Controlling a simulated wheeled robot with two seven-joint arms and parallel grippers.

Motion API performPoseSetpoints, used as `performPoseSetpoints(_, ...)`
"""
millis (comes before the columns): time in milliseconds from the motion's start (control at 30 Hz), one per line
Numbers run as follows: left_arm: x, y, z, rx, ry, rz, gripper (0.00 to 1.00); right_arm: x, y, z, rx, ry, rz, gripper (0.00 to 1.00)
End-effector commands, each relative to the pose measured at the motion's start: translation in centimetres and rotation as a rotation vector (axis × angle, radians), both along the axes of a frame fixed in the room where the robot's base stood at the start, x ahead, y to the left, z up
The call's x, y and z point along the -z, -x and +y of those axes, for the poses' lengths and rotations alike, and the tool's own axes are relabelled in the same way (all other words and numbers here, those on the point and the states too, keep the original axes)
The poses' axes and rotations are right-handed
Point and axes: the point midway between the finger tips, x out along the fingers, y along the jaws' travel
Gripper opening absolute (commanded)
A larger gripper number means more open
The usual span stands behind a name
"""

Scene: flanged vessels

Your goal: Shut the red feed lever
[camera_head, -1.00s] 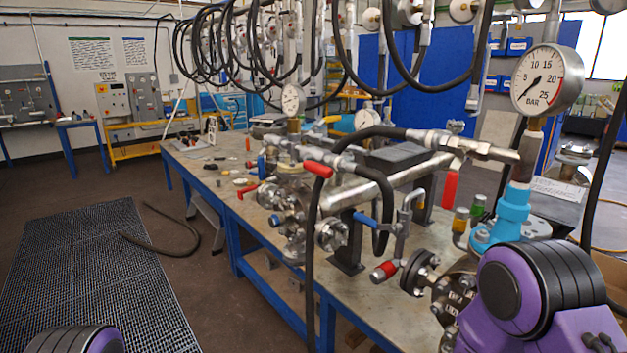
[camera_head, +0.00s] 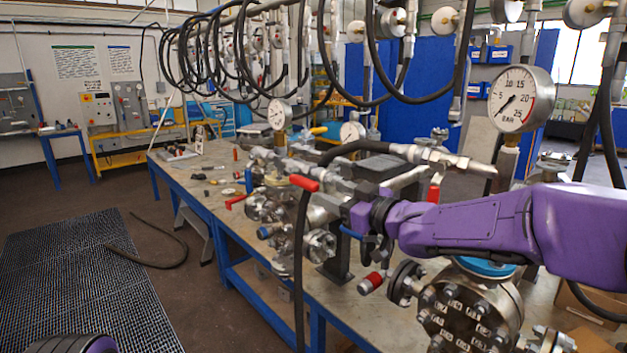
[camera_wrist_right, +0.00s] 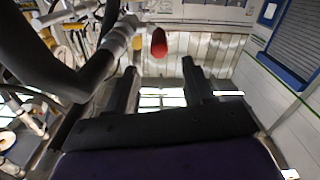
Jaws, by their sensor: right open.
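A red lever handle (camera_head: 304,183) sits on the metal valve fitting beside the black hose, above the bench. A second, smaller red lever (camera_head: 237,200) shows farther left on the vessel fittings. I cannot tell from a label which is the feed lever. My right gripper (camera_head: 352,204) is just right of the nearer red handle in the head view, apart from it. In the right wrist view a red handle (camera_wrist_right: 158,43) shows beyond the gap between the open, empty fingers (camera_wrist_right: 161,78). My left gripper is not in view.
A black hose (camera_head: 301,260) hangs in front of the bench beside the fitting. A pressure gauge (camera_head: 519,99) stands behind my right arm. A flanged vessel (camera_head: 470,315) and a red-capped fitting (camera_head: 371,282) lie below it.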

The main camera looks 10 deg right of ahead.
Motion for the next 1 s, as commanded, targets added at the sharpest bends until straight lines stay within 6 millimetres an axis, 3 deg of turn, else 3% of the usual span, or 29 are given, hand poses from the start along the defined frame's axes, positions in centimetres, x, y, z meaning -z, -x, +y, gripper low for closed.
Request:
performPoseSetpoints(400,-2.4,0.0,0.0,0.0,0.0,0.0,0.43,0.1,-6.8,4.9,0.002,-0.001,0.004,0.53)
performPoseSetpoints(767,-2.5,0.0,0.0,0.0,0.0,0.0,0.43,0.3,-7.7,5.6,0.003,-0.002,0.004,0.53)
performPoseSetpoints(833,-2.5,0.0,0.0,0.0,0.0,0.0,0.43,0.3,-7.7,5.5,0.003,-0.002,0.004,0.36)
performPoseSetpoints(933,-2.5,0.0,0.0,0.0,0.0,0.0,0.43,0.3,-7.7,5.5,0.003,-0.002,0.004,0.04)
performPoseSetpoints(1000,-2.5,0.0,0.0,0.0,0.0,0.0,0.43,0.3,-7.7,5.5,0.003,-0.002,0.004,0.0)
